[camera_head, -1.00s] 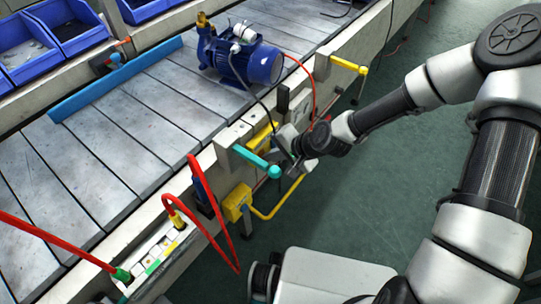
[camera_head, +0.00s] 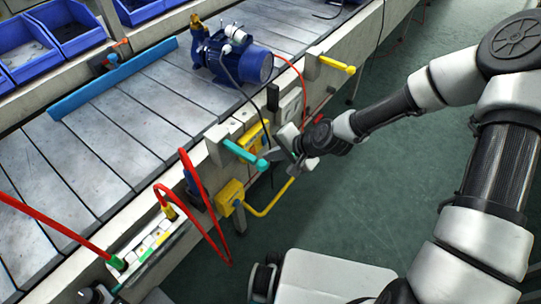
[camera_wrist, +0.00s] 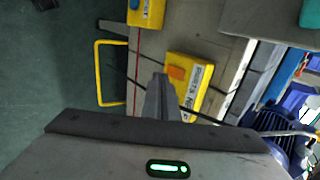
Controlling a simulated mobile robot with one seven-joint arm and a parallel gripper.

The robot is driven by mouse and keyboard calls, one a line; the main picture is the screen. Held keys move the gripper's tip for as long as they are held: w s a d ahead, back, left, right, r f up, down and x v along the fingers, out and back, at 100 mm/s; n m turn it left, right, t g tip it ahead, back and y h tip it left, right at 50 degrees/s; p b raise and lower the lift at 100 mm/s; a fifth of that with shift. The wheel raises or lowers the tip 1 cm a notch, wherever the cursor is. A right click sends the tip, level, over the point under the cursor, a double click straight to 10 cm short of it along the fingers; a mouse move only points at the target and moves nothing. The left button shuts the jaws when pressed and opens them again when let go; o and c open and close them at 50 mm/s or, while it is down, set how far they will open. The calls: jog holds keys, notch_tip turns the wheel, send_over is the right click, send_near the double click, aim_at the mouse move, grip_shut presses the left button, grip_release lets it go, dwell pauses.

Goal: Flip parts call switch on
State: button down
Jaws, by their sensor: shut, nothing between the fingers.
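My gripper (camera_head: 280,152) is shut and empty, close to the end of a teal lever (camera_head: 240,151) on the conveyor's side. In the wrist view its fingers (camera_wrist: 162,92) point at a yellow box (camera_wrist: 192,88) with an orange rocker (camera_wrist: 176,72) and a printed label too blurred to read surely. This box looks like the parts call switch. The fingertips show just beside its edge; contact cannot be told. In the head view a yellow box (camera_head: 254,138) shows partly behind the teal lever. The rocker's position is not clear.
A lower yellow box (camera_head: 230,196) has a yellow bent rail beside it. A yellow lever (camera_head: 337,65) sticks out farther along. Red cables (camera_head: 205,205) hang at the left. A blue pump (camera_head: 235,58) stands on the conveyor.

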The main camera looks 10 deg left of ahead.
jog(key=p+v, duration=0.2)
jog(key=v, duration=0.7)
jog(key=shift+d+r, duration=0.2)
jog(key=shift+r, duration=0.1)
jog(key=shift+s, duration=0.1)
